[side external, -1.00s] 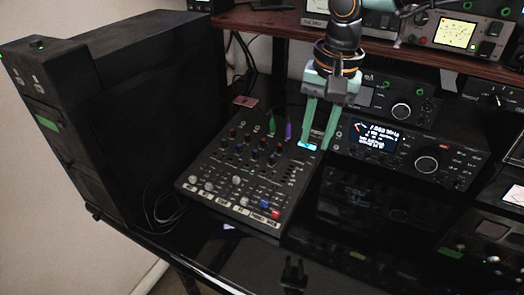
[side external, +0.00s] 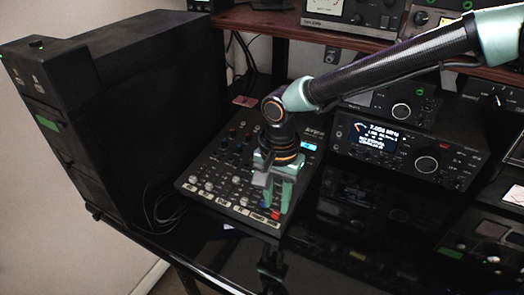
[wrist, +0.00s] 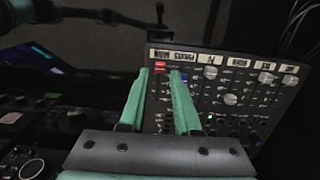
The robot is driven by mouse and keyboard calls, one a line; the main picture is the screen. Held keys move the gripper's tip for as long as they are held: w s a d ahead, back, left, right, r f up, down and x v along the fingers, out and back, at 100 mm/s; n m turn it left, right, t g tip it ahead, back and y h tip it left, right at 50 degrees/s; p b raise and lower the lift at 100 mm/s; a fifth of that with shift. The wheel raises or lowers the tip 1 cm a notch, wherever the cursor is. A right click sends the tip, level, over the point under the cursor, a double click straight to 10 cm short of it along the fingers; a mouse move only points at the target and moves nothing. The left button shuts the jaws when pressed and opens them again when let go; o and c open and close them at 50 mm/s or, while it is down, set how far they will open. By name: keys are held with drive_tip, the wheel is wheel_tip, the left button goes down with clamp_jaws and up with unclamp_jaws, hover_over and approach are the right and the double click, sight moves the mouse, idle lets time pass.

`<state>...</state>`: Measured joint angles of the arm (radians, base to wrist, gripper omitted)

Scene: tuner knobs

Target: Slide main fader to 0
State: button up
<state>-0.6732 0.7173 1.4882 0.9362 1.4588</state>
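The black mixer (side external: 215,186) lies flat on the dark desk, with a row of white labels along its front edge. A red cap (side external: 276,215) sits at its front right corner, taken to be the main fader. It also shows in the wrist view (wrist: 160,66), with a blue cap (wrist: 184,77) beside it. My gripper (side external: 277,207) points down over that corner. In the wrist view my gripper (wrist: 159,74) has its two green fingers apart, with the red cap seen in the gap between their tips. I cannot tell whether a finger touches either cap.
Several grey knobs (side external: 208,187) stand along the mixer's front left. A radio (side external: 405,155) with a lit display stands behind on the right. A tall black cabinet (side external: 140,110) stands on the left. The glossy desk (side external: 335,225) right of the mixer looks clear.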

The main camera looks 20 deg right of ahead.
sight(276, 214)
drive_tip(key=shift+f, duration=1.4)
drive_tip(key=shift+c, duration=0.3)
clamp_jaws()
drive_tip(key=shift+r, duration=0.1)
